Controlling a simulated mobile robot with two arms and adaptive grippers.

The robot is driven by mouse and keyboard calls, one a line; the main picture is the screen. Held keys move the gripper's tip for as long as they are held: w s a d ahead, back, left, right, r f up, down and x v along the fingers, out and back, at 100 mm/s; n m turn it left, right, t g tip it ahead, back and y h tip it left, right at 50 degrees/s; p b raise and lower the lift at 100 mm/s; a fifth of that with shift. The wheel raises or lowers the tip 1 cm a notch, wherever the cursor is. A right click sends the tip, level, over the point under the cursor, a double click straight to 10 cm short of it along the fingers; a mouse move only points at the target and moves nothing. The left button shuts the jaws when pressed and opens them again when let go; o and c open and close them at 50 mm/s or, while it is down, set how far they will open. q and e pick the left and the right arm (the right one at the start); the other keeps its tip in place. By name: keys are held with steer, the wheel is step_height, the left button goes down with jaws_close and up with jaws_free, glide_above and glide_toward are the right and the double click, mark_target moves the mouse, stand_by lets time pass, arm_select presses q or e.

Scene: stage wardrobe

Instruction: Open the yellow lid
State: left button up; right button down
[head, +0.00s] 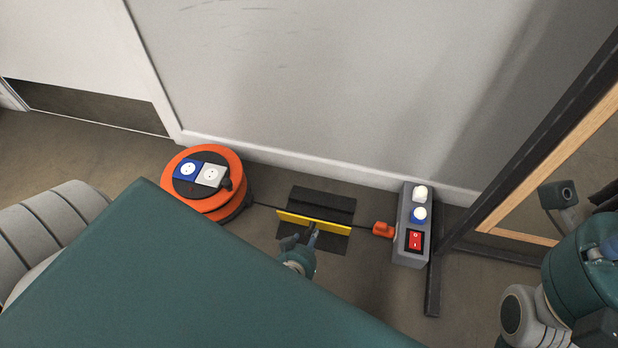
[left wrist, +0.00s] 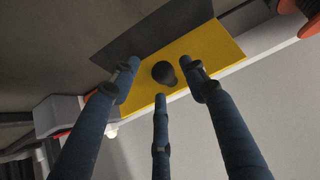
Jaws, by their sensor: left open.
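The yellow lid (head: 340,228) shows in the head view as a narrow strip between dark flat surfaces on the floor. It looks tilted up, seen nearly edge-on. In the left wrist view the lid (left wrist: 215,50) is a broad yellow plate with a dark round knob (left wrist: 163,72). My left gripper (head: 303,236) is at the near side of the lid. Its three fingers (left wrist: 160,85) are open and spread around the knob. I cannot tell whether any finger touches it. My right arm shows at the right edge of the head view, without a clear gripper.
An orange cable reel (head: 228,163) with sockets stands left of the lid. A grey switch box (head: 405,245) with a red switch and an orange plug (head: 382,230) stands to the right. A wall runs behind. A dark wood-edged frame (head: 545,150) rises at the right.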

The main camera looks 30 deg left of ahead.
arm_select(q)
steer(key=shift+v, duration=2)
